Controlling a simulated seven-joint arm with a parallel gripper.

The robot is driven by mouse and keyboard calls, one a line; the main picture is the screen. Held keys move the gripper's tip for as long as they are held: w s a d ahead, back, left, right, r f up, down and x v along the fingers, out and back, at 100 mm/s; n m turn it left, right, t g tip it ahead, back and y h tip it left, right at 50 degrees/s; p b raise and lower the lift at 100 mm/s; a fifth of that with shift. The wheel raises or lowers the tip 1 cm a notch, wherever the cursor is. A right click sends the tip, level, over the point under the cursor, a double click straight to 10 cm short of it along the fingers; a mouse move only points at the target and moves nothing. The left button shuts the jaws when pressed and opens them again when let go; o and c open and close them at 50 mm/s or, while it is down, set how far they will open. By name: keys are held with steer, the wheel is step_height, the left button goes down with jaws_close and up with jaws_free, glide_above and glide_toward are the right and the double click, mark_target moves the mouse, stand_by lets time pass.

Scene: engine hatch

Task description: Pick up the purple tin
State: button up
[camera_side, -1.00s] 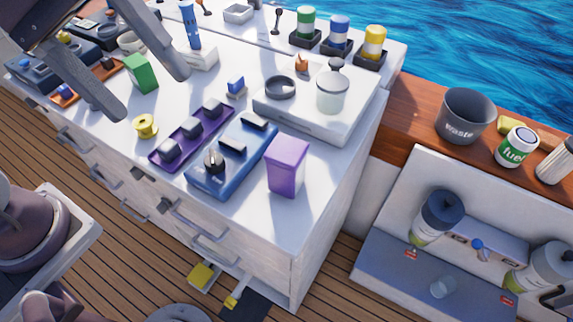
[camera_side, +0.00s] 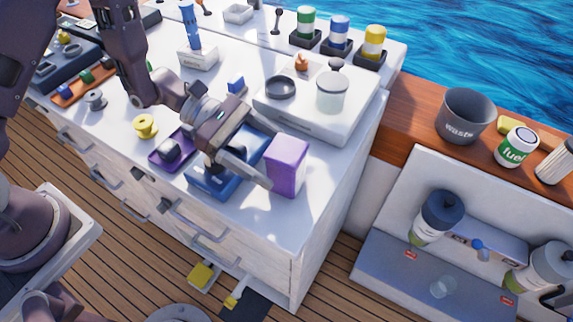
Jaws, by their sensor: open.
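The purple tin (camera_side: 287,166) stands upright near the front right corner of the white cabinet top. It has a lighter lid and a darker purple body. My gripper (camera_side: 266,165) is low at the tin's left side, with its jaws open. I cannot tell whether either finger touches the tin.
A white raised board (camera_side: 340,122) with a jar (camera_side: 332,92) stands behind the tin. The cabinet edge is close on the right.

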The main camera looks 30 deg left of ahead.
mark_target(301, 174)
steer(key=x, duration=0.6)
steer(key=shift+w+f, duration=0.2)
steer(key=shift+w, duration=0.15)
jaws_close()
